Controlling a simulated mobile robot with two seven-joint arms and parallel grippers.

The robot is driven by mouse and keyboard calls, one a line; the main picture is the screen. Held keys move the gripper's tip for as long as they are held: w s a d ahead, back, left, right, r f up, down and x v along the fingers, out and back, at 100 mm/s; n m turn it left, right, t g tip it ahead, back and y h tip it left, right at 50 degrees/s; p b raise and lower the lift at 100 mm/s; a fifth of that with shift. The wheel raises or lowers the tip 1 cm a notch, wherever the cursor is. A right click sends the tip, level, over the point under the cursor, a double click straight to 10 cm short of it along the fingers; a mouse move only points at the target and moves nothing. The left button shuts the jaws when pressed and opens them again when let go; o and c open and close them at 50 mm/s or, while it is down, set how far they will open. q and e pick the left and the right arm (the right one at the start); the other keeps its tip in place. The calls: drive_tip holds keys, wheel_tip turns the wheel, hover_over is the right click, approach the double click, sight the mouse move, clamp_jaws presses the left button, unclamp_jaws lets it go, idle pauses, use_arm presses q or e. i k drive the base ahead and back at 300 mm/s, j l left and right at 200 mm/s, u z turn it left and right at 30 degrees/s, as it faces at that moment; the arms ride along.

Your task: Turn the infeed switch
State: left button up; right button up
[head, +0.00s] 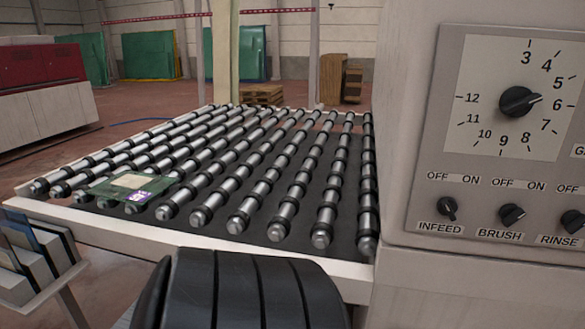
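The infeed switch (447,208) is a small black rotary knob on the grey control panel at the right of the head view. The word INFEED is printed below it, with OFF above left and ON above right. Its handle looks tilted toward the upper left, the OFF side, but it is small and I cannot be sure. Neither of my grippers shows in this view, and nothing covers the switch.
The brush switch (512,215) and rinse switch (572,221) sit right of it, below a large numbered dial (518,102). A roller conveyor (150,238) carrying a greenish glass piece (133,187) lies left of the panel. A slotted rack (35,262) stands lower left.

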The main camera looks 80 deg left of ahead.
sight(447, 206)
drive_tip(key=u, duration=3.65)
drive_tip(key=z, duration=2.6)
drive_tip(key=i+l+u, duration=0.1)
drive_tip(key=l, duration=0.2)
drive_tip(key=i+l+u, duration=0.1)
drive_tip(key=l, duration=0.15)
